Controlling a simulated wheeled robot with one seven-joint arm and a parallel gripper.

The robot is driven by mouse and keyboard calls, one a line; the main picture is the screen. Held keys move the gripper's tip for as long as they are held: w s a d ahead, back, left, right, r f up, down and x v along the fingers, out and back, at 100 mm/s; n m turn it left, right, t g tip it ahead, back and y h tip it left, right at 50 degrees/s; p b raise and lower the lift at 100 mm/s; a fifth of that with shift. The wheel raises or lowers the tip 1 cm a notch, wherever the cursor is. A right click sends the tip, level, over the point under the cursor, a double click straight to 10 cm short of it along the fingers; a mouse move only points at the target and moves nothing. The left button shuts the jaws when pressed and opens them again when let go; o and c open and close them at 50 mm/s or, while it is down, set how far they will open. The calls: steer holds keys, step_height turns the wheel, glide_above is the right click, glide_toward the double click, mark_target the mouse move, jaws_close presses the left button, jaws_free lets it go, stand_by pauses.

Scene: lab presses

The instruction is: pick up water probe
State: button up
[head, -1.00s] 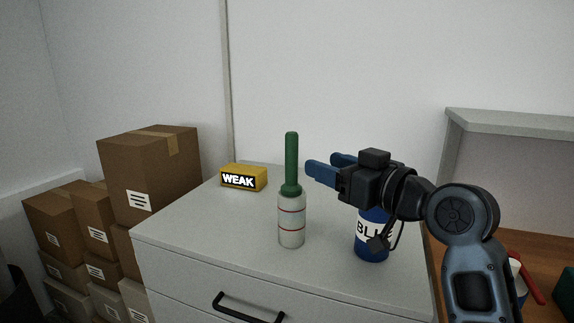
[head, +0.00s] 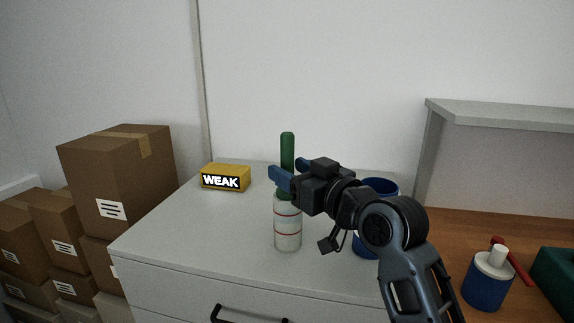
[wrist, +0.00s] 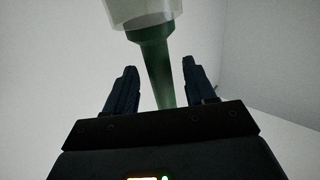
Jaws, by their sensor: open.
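A green rod (head: 287,150), which looks like the water probe, stands upright in a pale bottle (head: 288,226) with red bands on the grey cabinet top. My gripper (head: 280,176) is open at the rod, just above the bottle, and partly hides the rod's lower part. In the wrist view the green rod (wrist: 158,70) lies between the two spread fingers of my gripper (wrist: 159,68), with a gap visible on each side. The bottle (wrist: 143,10) shows at the top of that view.
A yellow block marked WEAK (head: 225,178) sits to the left on the cabinet (head: 190,240). A blue container (head: 382,187) stands behind my arm. Cardboard boxes (head: 117,180) are at the left. A blue-and-white jar (head: 488,282) is on the wooden desk at the right.

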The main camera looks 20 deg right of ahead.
steer(key=shift+x, duration=0.95)
jaws_close()
